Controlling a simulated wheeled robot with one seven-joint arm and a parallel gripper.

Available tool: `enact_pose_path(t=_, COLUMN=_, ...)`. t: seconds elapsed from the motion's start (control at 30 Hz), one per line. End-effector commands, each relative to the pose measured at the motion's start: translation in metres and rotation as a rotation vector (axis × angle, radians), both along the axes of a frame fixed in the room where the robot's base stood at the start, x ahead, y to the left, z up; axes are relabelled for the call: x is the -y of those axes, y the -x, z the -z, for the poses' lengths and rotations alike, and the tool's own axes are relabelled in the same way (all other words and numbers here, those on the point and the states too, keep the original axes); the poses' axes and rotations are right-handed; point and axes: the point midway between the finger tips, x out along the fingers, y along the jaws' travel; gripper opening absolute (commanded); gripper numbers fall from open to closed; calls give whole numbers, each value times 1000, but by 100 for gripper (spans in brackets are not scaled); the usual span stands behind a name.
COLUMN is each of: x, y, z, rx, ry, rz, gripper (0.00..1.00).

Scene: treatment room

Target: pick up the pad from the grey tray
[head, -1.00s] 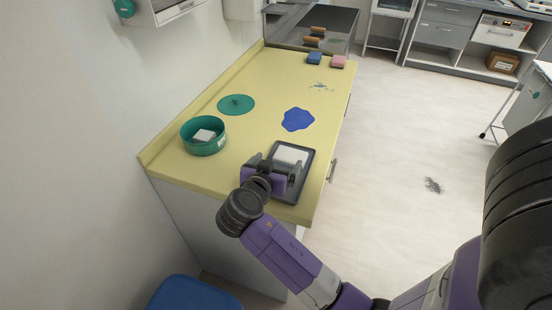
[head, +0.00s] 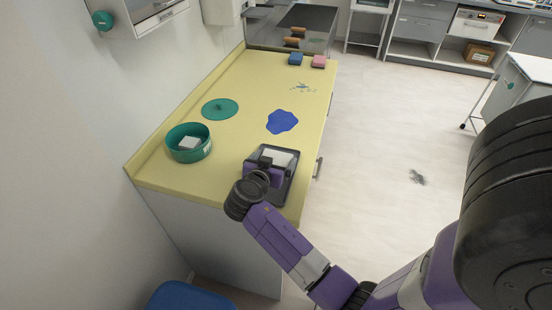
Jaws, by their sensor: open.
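A grey tray (head: 285,190) lies near the front right corner of the yellow counter. A white pad (head: 279,158) lies in its far part, partly hidden by my gripper. My gripper (head: 265,165) is over the tray at the near side of the pad. Its jaws are open. The fingertips are small and partly hidden by the wrist, so I cannot tell whether they touch the pad.
A green round container (head: 189,150) with a white block inside stands left on the counter (head: 230,140). Its green lid (head: 220,109) lies behind it. A blue puddle (head: 282,121) is beyond the tray. Blue (head: 295,58) and pink (head: 318,61) sponges lie at the back.

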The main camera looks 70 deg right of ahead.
Motion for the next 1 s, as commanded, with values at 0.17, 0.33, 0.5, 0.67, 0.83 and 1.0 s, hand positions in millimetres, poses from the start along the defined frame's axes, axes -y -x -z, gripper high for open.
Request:
enact_pose_path(t=0.17, x=0, y=0, z=0, rx=0, ry=0, rz=0, gripper=81)
enact_pose_path(t=0.33, x=0, y=0, z=0, rx=0, ry=0, rz=0, gripper=52)
enact_pose_path(t=0.5, x=0, y=0, z=0, rx=0, ry=1, rz=0, gripper=52)
enact_pose_path(t=0.67, x=0, y=0, z=-5, rx=1, ry=1, rz=0, gripper=52)
enact_pose_path(t=0.83, x=0, y=-1, z=-22, rx=4, ry=3, rz=1, gripper=52)
enact_pose_path(t=1.0, x=0, y=-1, z=-63, rx=9, ry=4, rz=0, gripper=52)
